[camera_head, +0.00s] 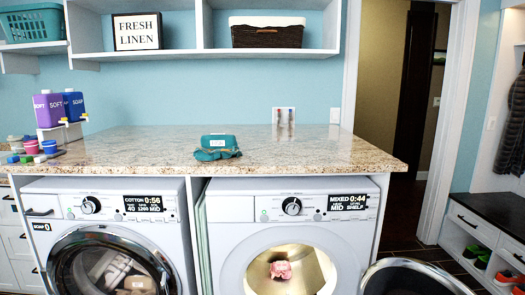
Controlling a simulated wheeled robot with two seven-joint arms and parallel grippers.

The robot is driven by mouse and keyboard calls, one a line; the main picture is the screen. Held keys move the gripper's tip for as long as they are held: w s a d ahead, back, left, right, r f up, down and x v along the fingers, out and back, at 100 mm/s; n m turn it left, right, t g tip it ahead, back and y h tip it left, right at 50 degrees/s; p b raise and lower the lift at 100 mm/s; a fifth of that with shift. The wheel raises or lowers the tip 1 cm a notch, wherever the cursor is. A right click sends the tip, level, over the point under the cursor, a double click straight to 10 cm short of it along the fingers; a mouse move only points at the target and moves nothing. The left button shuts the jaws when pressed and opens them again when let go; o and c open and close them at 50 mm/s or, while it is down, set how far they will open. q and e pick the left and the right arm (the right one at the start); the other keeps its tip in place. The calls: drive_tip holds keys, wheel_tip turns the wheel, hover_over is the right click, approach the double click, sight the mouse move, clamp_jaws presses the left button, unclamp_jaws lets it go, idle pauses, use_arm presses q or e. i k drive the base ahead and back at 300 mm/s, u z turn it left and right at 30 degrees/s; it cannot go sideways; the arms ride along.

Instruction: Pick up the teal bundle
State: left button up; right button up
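Neither of my grippers shows in the head view.
Two washing machines stand under the counter; the right one's door (410,277) is swung open, with a pink item (280,269) inside. Soap dispensers (60,107) and small cups (32,147) crowd the counter's left end. Shelves hang above. The counter's right side is mostly clear.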

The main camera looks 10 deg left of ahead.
sight(214, 147)
drive_tip(key=z, duration=0.3)
drive_tip(key=i, duration=0.85)
drive_tip(key=u, duration=1.5)
